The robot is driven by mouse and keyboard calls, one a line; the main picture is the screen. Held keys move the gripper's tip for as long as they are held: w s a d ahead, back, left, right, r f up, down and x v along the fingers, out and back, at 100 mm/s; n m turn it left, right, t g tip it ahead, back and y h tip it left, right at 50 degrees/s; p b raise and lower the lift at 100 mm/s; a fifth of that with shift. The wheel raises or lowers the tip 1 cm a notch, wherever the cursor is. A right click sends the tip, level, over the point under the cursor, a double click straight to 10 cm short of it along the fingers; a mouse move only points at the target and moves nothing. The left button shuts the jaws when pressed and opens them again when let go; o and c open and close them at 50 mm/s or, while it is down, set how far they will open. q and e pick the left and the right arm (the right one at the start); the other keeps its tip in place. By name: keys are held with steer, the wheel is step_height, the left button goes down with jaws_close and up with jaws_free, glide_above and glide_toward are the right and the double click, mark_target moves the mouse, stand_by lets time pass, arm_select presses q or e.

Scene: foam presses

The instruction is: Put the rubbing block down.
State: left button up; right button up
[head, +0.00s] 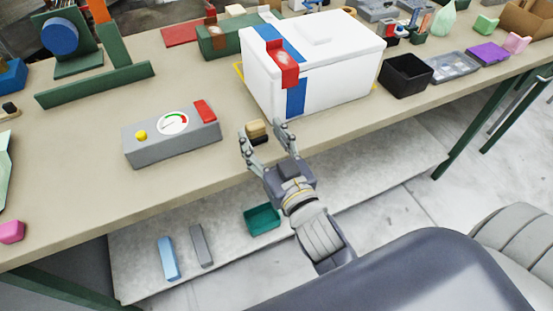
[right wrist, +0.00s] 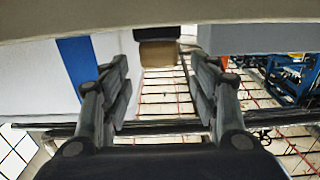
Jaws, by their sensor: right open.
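The rubbing block (head: 256,128), tan with a dark part, sits on the workbench (head: 205,185) near its front edge, between the grey gauge box and the white box. My right gripper (head: 263,136) is open at the block, with a finger to each side of it. In the right wrist view the block (right wrist: 158,52) shows between and beyond the open fingertips (right wrist: 160,72), with gaps on both sides. The block appears to rest on the bench top. My left gripper is not in view.
A grey gauge box (head: 172,137) stands left of the block. A white lidded box (head: 335,75) with a blue stripe and red latch stands behind right. A black bin (head: 406,76) is further right. A lower shelf holds a green tray (head: 262,219). The bench's front left is mostly clear.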

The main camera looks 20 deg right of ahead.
steer(key=s+b, duration=0.1)
steer(key=s, duration=0.6)
steer(key=shift+s+d, duration=0.15)
stand_by(0.3)
steer(key=a+f+n+g+y, duration=0.1)
steer(key=a+f+g, duration=0.1)
steer(key=f, duration=0.7)
steer(key=a+f+g, duration=0.2)
steer(key=f, duration=0.8)
steer(key=s+f+n+g+p, duration=0.1)
steer(key=s+f+g, duration=0.15)
steer(key=f, duration=0.75)
steer(key=s+f+g+p, duration=0.15)
steer(key=s+f, duration=0.25)
steer(key=f, duration=0.7)
steer(key=s+d+f+g, duration=0.4)
steer(key=s+d+f, duration=0.2)
steer(key=s+f, duration=0.4)
steer(key=s+d+f+g+h, duration=0.1)
steer(key=s+d+f+g, duration=0.4)
steer(key=s+f, duration=0.5)
steer(key=s+d, duration=0.1)
steer(key=s, duration=0.3)
steer(key=shift+s+d+f+h, duration=0.15)
steer(key=shift+s+f+h, duration=0.15)
steer(key=shift+s+f, duration=0.1)
steer(key=shift+w, duration=0.1)
